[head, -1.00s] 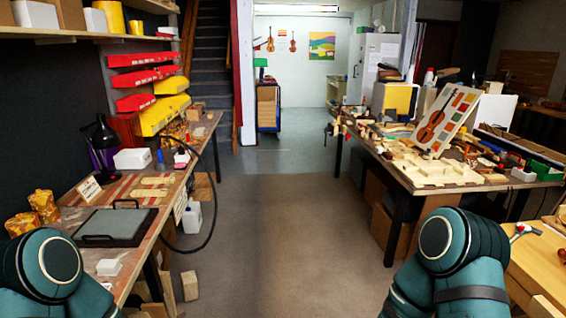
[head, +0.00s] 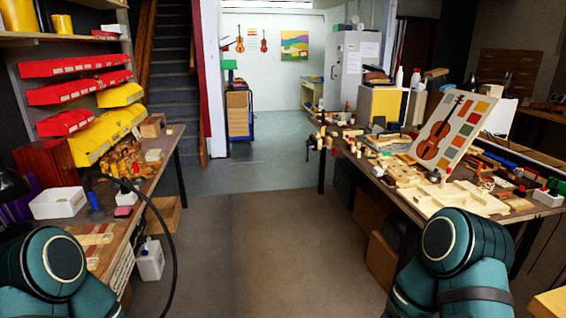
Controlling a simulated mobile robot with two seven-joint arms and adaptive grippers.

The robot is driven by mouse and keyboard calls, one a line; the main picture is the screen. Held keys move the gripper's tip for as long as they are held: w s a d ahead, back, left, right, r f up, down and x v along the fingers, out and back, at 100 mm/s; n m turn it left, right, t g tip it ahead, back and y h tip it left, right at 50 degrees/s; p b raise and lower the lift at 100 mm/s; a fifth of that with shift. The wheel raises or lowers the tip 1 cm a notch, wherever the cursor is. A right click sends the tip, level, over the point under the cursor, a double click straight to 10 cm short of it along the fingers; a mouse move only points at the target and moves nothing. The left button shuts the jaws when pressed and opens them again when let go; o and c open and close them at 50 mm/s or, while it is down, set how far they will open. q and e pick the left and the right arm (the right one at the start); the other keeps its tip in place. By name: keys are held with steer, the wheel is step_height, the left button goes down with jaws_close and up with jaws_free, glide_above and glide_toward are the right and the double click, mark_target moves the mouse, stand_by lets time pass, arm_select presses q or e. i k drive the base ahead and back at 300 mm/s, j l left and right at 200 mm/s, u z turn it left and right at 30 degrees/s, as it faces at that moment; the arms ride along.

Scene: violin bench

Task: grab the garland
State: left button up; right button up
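I cannot make out a garland in the head view. My two teal arms reach in at the lower left and lower right corners. Only their upper links show. Both grippers are out of the picture, so I cannot see whether they hold anything.
A left workbench (head: 160,168) carries a white box (head: 58,203), with red bins (head: 75,91) and yellow bins (head: 108,135) above. A right workbench (head: 408,200) holds wooden parts and a violin poster (head: 446,132). A white jug (head: 149,259) stands on the floor (head: 262,250), which is clear between the benches.

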mark_target(379, 140)
steer(key=i+z, duration=0.25)
steer(key=i, duration=0.45)
steer(key=i+z, duration=0.25)
steer(key=i, duration=0.45)
steer(key=i+z, duration=0.1)
steer(key=i, duration=0.5)
steer(key=i+j, duration=0.1)
steer(key=i, duration=0.55)
steer(key=i+z, duration=0.15)
steer(key=i, duration=0.45)
steer(key=i+j, duration=0.15)
steer(key=i, duration=0.45)
steer(key=i+z, duration=0.05)
